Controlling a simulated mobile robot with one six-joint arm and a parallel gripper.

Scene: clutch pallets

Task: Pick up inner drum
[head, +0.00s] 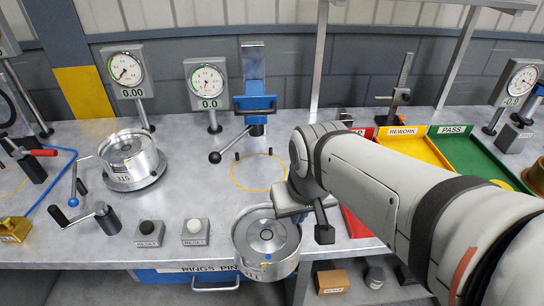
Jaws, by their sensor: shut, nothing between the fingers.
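Two silver drums are in the head view, and I cannot tell which one is the inner drum. One drum (267,262) is at the bench's front edge, its open top showing a round hub inside and a blue mark on its rim. Its lower part overlaps the edge line, and what supports it is hidden. The other drum (131,168), with a number on its side, sits on a round metal base at the left. My gripper (324,234) points down just right of the front drum, shut and empty. My wrist partly hides the gripper, and I cannot tell whether it touches the drum.
Dial gauges (126,70) stand behind. Two reset buttons (149,232) and a crank (85,217) are at front left. Yellow (438,162) and green (468,152) trays lie right, partly behind my arm.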

